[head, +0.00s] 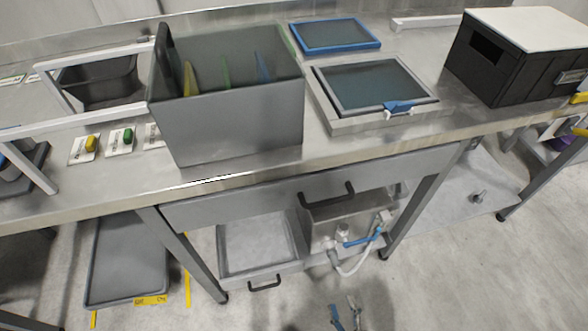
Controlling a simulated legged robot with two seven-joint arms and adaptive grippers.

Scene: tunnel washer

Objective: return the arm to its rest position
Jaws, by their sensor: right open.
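My right gripper (345,312) shows at the bottom edge, right of centre. Only its two finger ends are in the picture, apart from each other, with nothing visible between them. It is in front of the steel bench (240,173), low in the picture over the grey floor, and appears clear of the bench. The rest of my right arm is out of the picture. My left gripper is not in view.
A tall grey bin (235,128) with dividers stands on the bench. A framed screen (375,84), a blue-rimmed tray (335,36) and a black box (495,65) are right of it. Below hang black handles (328,192) and a tap with hose (355,240). Floor (450,280) at lower right is clear.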

